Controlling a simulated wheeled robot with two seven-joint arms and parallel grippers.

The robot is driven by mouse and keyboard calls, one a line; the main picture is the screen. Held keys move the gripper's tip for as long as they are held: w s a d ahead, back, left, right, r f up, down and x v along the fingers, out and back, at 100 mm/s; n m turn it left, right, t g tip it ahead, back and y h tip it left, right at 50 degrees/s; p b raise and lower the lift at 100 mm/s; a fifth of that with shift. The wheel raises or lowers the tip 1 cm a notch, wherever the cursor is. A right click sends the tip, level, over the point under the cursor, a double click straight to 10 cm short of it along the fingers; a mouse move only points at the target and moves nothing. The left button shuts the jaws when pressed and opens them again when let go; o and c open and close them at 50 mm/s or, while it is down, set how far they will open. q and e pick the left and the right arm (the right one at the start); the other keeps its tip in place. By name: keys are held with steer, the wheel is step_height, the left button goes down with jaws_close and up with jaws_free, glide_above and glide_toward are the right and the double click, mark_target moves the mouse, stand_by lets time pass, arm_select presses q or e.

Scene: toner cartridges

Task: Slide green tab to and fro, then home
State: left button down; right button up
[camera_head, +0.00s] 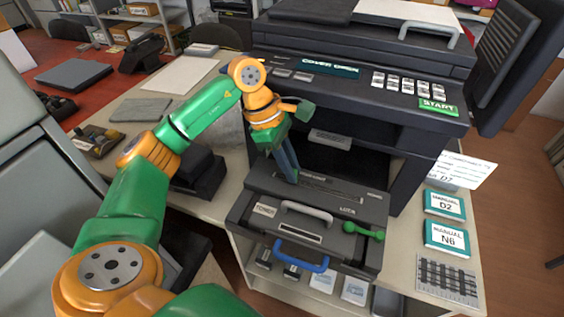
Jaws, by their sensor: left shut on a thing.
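The black toner unit (345,200) sticks out from the front of the printer, with a long slot-like strip along its top. My left gripper (292,178) points down at the left part of that strip, its narrow fingers shut. The green tab is hidden between or behind the fingertips, and I cannot see its exact place along the strip. A green lever (363,231) sits at the right of the unit's front. My right gripper is not in view.
A grey handle (306,211) and a blue handle (302,258) are on the fronts below. The printer's overhanging panel (350,95) is close behind my wrist. Manuals (446,238) lie at right. Black boxes (200,175) stand at left.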

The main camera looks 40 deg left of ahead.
arm_select(q)
steer(key=w+d, duration=0.1)
steer(key=d, duration=0.4)
steer(key=w+d, duration=0.1)
steer(key=d, duration=0.4)
steer(key=w+d, duration=0.1)
steer(key=d, duration=0.4)
steer(key=shift+w, duration=0.3)
steer(key=shift+a, duration=0.1)
steer(key=c, duration=1)
jaws_free()
steer(key=shift+o, duration=1)
steer(key=shift+d, duration=0.25)
steer(key=shift+a+r, duration=0.25)
steer(key=shift+r, duration=0.1)
steer(key=b+v, duration=0.1)
steer(key=v, duration=0.5)
steer(key=shift+r, duration=0.2)
